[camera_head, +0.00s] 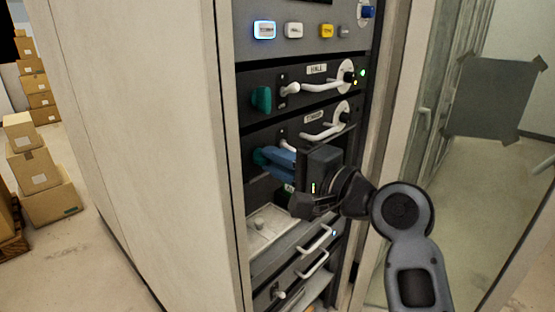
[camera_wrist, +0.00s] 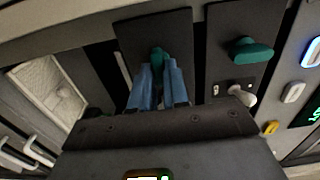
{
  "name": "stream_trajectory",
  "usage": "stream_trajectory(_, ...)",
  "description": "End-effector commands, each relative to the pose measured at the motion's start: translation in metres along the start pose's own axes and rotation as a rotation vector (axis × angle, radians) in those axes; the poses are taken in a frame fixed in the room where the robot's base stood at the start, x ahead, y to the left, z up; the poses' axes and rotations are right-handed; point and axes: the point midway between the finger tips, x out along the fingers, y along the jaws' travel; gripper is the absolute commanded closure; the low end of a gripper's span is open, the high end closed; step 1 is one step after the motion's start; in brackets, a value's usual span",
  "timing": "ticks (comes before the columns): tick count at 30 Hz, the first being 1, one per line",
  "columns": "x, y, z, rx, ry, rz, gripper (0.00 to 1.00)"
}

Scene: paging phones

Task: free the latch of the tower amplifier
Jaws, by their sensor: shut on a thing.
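The tower amplifier (camera_head: 313,117) is the second dark unit down in the rack, with a white handle and a small label that seems to read TOWER. Its green latch knob (camera_head: 259,157) sits at the left of its front, partly hidden by my gripper (camera_head: 272,157). My gripper's blue fingers are shut on this knob. In the wrist view the green knob (camera_wrist: 157,53) shows between the tips of the two blue fingers (camera_wrist: 157,72). I cannot tell how far the latch is turned.
The HALL amplifier (camera_head: 316,69) is just above, with its own green knob (camera_head: 261,99) and white lever. A panel with a blue-lit button (camera_head: 264,30) is at the top. Lower drawers (camera_head: 313,262) have white handles. A beige cabinet side (camera_head: 140,130) stands left; cardboard boxes (camera_head: 38,170) lie beyond.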

Motion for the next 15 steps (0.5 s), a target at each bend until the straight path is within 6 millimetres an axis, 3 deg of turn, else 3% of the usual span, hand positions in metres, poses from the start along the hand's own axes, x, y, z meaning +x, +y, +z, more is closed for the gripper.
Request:
stream_trajectory(14, -0.0007, 0.0009, -0.0018, 0.017, 0.004, 0.001, 1.0)
stream_trajectory(15, -0.0007, 0.0009, -0.0018, 0.017, 0.004, 0.001, 0.84)
